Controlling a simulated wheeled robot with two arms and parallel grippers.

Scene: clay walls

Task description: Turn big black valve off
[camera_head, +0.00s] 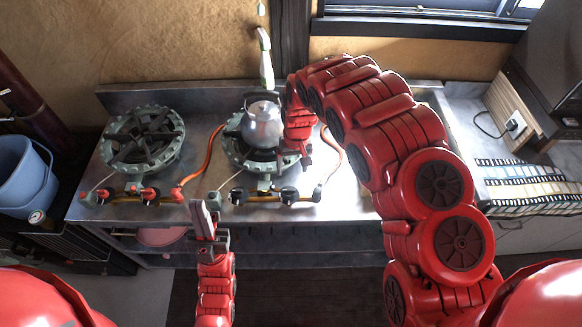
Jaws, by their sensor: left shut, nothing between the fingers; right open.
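A larger black valve (289,195) sits on the pipe at the front of the right burner (235,152). A smaller black valve (237,196) is left of it on the same pipe. The handle angles are too small to read surely. My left gripper (204,210) is shut and empty, in front of the counter's front edge and left of both black valves, apart from them. My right gripper (305,157) is open, beside the kettle and above and behind the larger black valve. It appears empty, and its fingers are partly hidden by its own wrist.
A metal kettle (263,125) stands on the right burner. The left burner (143,140) has red valves (149,194) in front. An orange hose (207,155) runs between the burners. A blue bucket (22,175) is at far left. A tiled counter (530,185) is at right.

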